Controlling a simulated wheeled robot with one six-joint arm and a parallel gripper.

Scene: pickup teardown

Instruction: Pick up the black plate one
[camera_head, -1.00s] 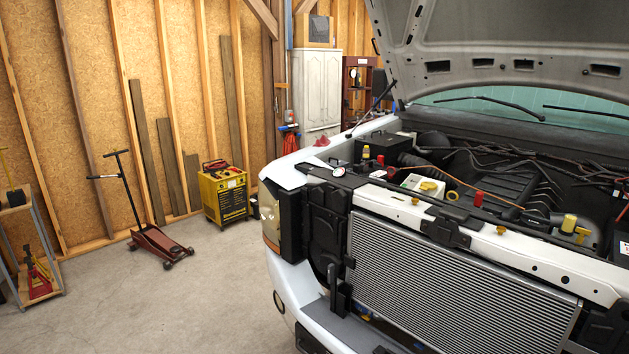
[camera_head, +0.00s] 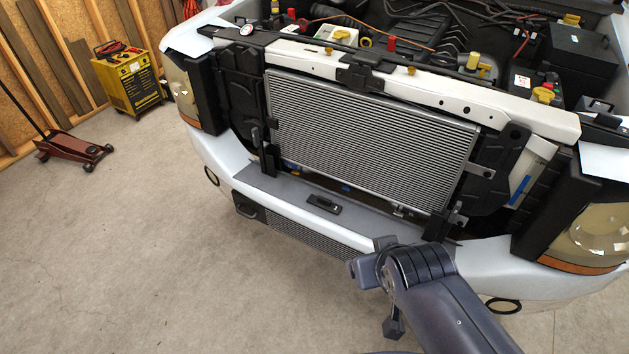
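A small black plate (camera_head: 323,204) with a raised middle lies flat on the grey ledge of the truck's front bumper, below the radiator. Larger black panels stand beside the radiator, one on the left (camera_head: 238,95) and one on the right (camera_head: 492,172). My dark arm reaches in from the bottom right, and its end with my gripper (camera_head: 385,285) is in front of the bumper, right of and nearer than the small plate. It is apart from the plate. The fingers are not clearly seen, so I cannot tell if they are open.
The radiator (camera_head: 365,135) stands upright behind the bumper ledge. The white bumper (camera_head: 225,165) curves across in front, with a headlight (camera_head: 600,225) at right. The open engine bay is above. A yellow charger (camera_head: 128,82) and a red floor jack (camera_head: 72,148) stand at left. The concrete floor in front is clear.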

